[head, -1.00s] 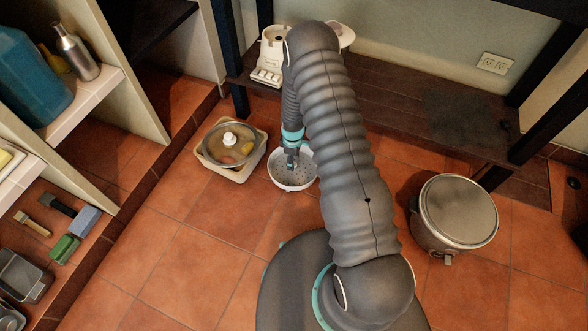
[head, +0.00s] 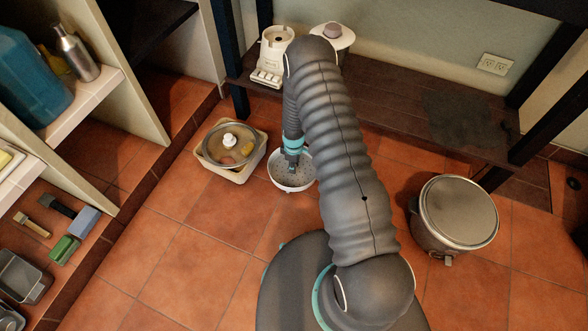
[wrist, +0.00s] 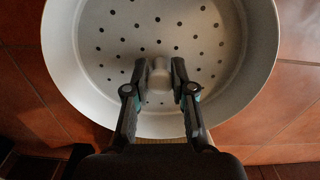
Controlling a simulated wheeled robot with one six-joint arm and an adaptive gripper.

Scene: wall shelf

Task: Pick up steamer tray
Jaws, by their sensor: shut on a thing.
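The steamer tray (head: 306,180) is a round, white, shallow bowl with a floor full of small holes. In the head view it is low over the tiled floor, left of my arm; I cannot tell whether it touches the tiles. It fills the upper part of the wrist view (wrist: 240,95). My gripper (wrist: 162,78) reaches down into the tray and is shut on a pale knob (wrist: 160,84) inside it. In the head view my gripper (head: 291,165) is small, and my arm stands close to the tray's right side.
A square cream tray with a glass-lidded pan (head: 230,145) stands left of the steamer tray. A metal-lidded pot (head: 458,212) is on the right. A dark low shelf (head: 400,100) behind holds a white appliance (head: 272,55). Open floor lies in front.

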